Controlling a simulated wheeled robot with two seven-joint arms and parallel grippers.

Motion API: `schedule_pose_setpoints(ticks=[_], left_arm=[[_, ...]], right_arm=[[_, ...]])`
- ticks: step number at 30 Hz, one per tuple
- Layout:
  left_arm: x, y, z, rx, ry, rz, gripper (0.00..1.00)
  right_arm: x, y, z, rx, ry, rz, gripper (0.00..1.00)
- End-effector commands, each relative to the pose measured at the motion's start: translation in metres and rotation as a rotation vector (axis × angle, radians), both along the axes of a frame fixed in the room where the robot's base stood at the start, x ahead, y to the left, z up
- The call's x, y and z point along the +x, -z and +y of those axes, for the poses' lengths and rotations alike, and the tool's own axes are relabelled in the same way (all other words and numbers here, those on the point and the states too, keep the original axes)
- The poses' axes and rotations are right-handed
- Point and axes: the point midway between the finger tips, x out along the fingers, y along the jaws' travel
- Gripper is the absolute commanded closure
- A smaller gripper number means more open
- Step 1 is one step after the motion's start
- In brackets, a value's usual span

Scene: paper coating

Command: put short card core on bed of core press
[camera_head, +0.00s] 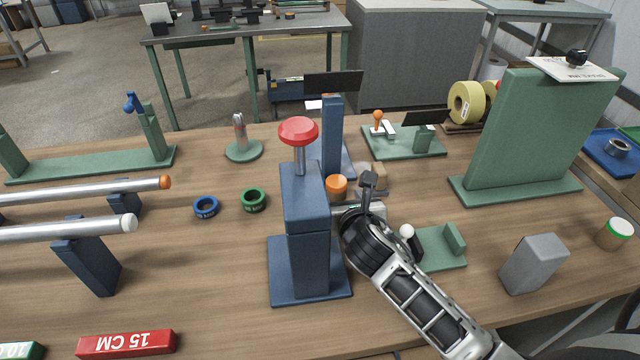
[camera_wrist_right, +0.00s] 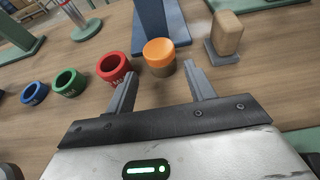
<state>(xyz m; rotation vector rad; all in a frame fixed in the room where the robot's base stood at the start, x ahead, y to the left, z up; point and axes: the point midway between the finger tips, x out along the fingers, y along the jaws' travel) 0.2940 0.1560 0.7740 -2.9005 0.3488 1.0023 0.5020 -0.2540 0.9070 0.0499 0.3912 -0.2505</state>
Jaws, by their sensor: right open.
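A short brown cylinder with an orange top (camera_head: 336,186) stands behind the blue press; I cannot tell for sure that it is the short card core. In the right wrist view the orange-topped cylinder (camera_wrist_right: 159,62) is just beyond and between my fingertips, apparently not gripped. The blue press (camera_head: 307,215) has a red knob (camera_head: 298,131) and a flat blue base. My right gripper (camera_head: 368,182) is behind and right of the press, partly hidden by its own wrist. In the wrist view its jaws (camera_wrist_right: 161,82) are open and empty. My left gripper is out of view.
Blue (camera_head: 206,207) and green (camera_head: 252,200) rings lie left of the press; a red ring (camera_wrist_right: 113,68) shows in the wrist view. A tan block (camera_wrist_right: 227,33) stands right of the cylinder. A grey block (camera_head: 533,263) stands at right.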

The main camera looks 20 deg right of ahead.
Motion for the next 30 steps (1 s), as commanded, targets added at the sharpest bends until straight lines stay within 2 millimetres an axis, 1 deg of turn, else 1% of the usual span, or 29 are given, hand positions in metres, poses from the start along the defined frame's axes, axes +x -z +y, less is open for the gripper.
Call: schedule_pose_setpoints(ticks=[2,5,11,15,18,21,28,29,30], left_arm=[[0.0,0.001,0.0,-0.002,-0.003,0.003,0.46],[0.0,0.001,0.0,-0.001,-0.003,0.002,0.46],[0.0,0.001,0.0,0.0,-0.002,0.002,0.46],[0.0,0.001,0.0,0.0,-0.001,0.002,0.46],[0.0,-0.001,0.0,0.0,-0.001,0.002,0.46],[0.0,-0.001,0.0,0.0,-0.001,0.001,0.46],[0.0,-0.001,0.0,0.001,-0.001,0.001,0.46],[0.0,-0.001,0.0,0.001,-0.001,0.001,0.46],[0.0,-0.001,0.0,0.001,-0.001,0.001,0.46]], right_arm=[[0.002,0.002,0.0,0.004,0.002,0.004,0.46],[0.011,0.005,-0.001,0.003,0.001,0.002,0.46],[0.031,0.013,-0.006,0.004,-0.002,0.0,0.46],[0.05,0.023,-0.012,0.004,-0.001,0.001,0.46],[0.06,0.027,-0.015,0.002,-0.001,0.0,0.46],[0.066,0.029,-0.017,0.002,-0.002,-0.001,0.46],[0.067,0.031,-0.017,0.0,-0.003,0.0,0.46],[0.067,0.031,-0.017,0.0,-0.003,0.0,0.49],[0.067,0.031,-0.017,0.0,-0.003,0.0,0.6]])
